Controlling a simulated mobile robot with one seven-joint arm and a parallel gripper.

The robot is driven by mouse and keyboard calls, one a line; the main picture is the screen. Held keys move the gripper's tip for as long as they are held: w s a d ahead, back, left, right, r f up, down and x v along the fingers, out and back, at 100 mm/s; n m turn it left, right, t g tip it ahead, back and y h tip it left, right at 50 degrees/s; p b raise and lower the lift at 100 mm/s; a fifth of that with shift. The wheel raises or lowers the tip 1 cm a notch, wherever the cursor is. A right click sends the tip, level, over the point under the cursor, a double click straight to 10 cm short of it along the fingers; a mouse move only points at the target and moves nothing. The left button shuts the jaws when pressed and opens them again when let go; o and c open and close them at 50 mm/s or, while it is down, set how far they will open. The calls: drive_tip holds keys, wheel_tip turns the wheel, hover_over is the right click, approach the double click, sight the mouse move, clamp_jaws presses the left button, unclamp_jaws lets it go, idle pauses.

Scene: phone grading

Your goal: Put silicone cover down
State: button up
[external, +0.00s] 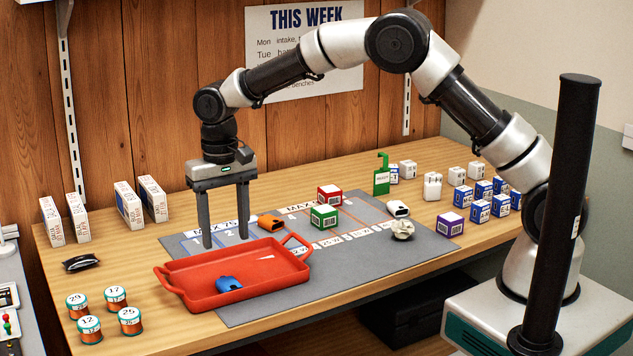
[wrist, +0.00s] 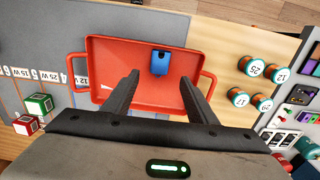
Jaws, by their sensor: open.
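A small blue piece with a notch (external: 229,284), which looks like a silicone cover, lies in the red tray (external: 185,287), near its front left. It also shows in the wrist view (wrist: 160,62), beyond my fingertips and between their lines. My gripper (external: 226,241) is open and empty, pointing down by the tray's back edge; its height above the surface is hard to tell. The fingers show over the tray in the wrist view (wrist: 160,82). A similar orange piece (external: 270,221) lies on the grey mat (external: 405,262), right of my gripper.
Several spools (external: 130,320) and a black packet (external: 82,263) are at left. Blue-and-white boxes (external: 481,211) stand at right. The mat's front right is clear.

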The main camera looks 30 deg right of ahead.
drive_tip(key=shift+r, duration=0.65)
drive_tip(key=shift+r, duration=0.1)
drive_tip(key=s+d+r+t+y, duration=0.1)
drive_tip(key=s+d+r, duration=0.1)
drive_tip(key=d+r, duration=0.75)
drive_tip(key=s+d+r+t, duration=0.25)
drive_tip(key=d+r, duration=0.45)
drive_tip(key=d, duration=0.6)
drive_tip(key=s+d+t+h, duration=0.1)
drive_tip(key=s+d+t, duration=0.1)
drive_tip(key=s+d, duration=1.3)
drive_tip(key=shift+s, duration=0.95)
drive_tip(key=shift+o, duration=0.6)
